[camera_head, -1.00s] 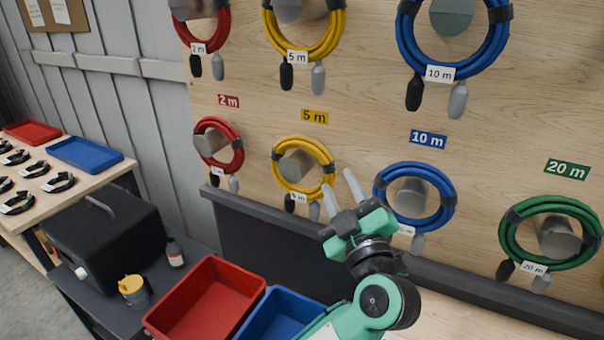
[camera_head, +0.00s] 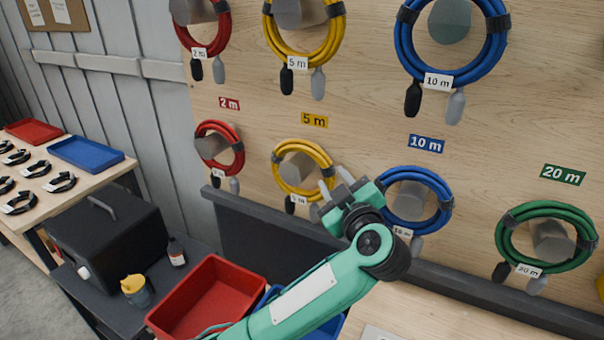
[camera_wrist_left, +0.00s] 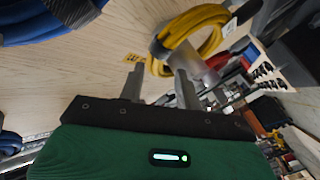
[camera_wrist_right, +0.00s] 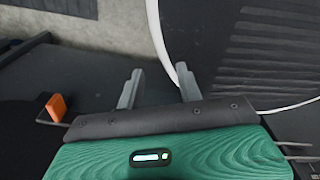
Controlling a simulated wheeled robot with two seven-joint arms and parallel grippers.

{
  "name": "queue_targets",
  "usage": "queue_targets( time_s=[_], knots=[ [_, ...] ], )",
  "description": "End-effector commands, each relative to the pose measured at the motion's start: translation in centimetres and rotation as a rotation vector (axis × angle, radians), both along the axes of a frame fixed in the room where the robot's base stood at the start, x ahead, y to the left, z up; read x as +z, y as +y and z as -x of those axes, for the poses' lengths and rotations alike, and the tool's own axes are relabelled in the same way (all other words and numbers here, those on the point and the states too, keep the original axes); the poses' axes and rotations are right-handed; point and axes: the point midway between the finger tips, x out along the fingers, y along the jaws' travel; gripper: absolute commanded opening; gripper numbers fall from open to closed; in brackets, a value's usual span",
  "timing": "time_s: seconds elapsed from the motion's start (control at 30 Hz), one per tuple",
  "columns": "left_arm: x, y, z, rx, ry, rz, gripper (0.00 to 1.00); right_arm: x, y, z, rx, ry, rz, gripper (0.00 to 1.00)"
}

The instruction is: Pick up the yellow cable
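Two yellow cable coils labelled 5 m hang on the board in the head view. The lower yellow coil (camera_head: 277,166) hangs on a grey peg, with a white tag and dark and grey ends below. The upper yellow coil (camera_head: 328,47) hangs above it. My left gripper (camera_head: 335,181) is open and empty at the lower coil's right side; I cannot tell whether it touches. The left wrist view shows a yellow coil (camera_wrist_left: 188,24) just beyond the open left fingertips (camera_wrist_left: 159,74). My right gripper (camera_wrist_right: 158,76) is open and empty in its wrist view; the head view does not show it.
Red coils (camera_head: 201,136) hang left of the yellow ones, blue coils (camera_head: 448,188) close on the right, a green coil (camera_head: 502,235) farther right. Below are a dark ledge (camera_head: 470,283), a red bin (camera_head: 240,283) and a blue bin partly behind my arm.

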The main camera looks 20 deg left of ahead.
Motion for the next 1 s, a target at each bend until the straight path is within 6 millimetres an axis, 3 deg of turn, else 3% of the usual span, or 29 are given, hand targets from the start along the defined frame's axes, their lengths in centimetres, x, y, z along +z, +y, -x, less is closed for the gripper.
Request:
queue_targets(
  time_s=[0.4, 0.67, 0.83, 1.0],
  knots=[
    [0.2, 2.6, -4.2, 0.002, 0.000, -0.002, 0.34, 2.2, 0.3, 0.0, -0.001, 0.001, -0.003, 0.36],
    [0.1, 2.7, -4.5, 0.001, -0.001, 0.000, 0.34, 2.1, 0.3, 0.0, -0.001, 0.000, -0.003, 0.36],
    [0.1, 2.7, -4.5, 0.001, -0.001, 0.000, 0.03, 2.1, 0.2, 0.0, -0.002, 0.000, -0.002, 0.36],
    [0.1, 2.7, -4.5, 0.001, -0.001, 0.000, 0.00, 2.1, 0.2, 0.0, -0.002, 0.000, -0.002, 0.36]
  ],
)
